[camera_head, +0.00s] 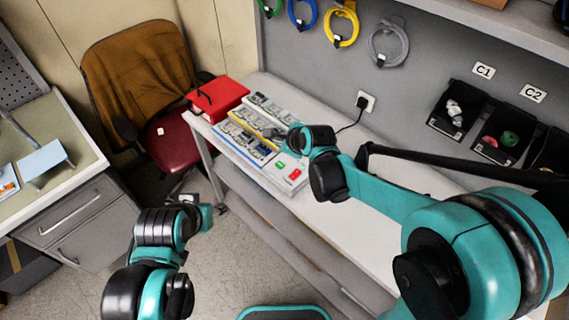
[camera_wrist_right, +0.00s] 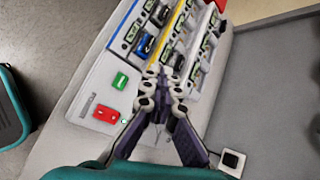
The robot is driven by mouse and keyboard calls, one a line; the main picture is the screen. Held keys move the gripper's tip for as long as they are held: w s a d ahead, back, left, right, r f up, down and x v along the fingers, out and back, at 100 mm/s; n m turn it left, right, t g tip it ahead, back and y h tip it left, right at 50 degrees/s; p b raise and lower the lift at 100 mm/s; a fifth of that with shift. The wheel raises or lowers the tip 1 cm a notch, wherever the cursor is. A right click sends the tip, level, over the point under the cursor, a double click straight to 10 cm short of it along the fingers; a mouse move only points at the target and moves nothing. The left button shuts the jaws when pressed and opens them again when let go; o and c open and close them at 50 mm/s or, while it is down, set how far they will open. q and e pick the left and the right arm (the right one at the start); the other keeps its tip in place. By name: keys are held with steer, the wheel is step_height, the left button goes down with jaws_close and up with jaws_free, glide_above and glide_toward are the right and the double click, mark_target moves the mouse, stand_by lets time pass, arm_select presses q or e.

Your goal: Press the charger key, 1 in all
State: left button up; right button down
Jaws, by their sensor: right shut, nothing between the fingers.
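The charger (camera_head: 270,176) is a long white unit on the white table, with bays of small pumps and a plain end panel. On that panel are a green key (camera_head: 280,164) and a red key (camera_head: 295,174). In the right wrist view, the green key (camera_wrist_right: 120,80) and red key (camera_wrist_right: 106,115) lie left of my right gripper (camera_wrist_right: 168,72). That gripper is shut and empty, its tips over the pump bays nearest the panel; contact cannot be told. In the head view, my right gripper (camera_head: 272,133) is partly hidden by its wrist. My left gripper (camera_head: 188,199) hangs off the table's front, its fingers unclear.
A red box (camera_head: 219,98) stands at the table's far left end, by a chair (camera_head: 140,70). A black plug sits in a wall socket (camera_head: 365,101) behind the charger. Coloured cables (camera_head: 342,25) hang on the wall. Black bins (camera_head: 458,108) are at right.

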mark_target(281, 166)
steer(key=shift+f, duration=0.15)
step_height(281, 166, down, 9)
steer(key=b, duration=0.7)
steer(key=shift+r, duration=0.2)
stand_by(1.1)
steer(key=shift+f+b, duration=0.4)
steer(key=shift+b, duration=0.05)
steer(key=shift+f+b, duration=0.35)
stand_by(0.5)
stand_by(0.3)
steer(key=shift+r+p, duration=0.65)
steer(key=shift+r, duration=0.15)
steer(key=shift+r, duration=0.1)
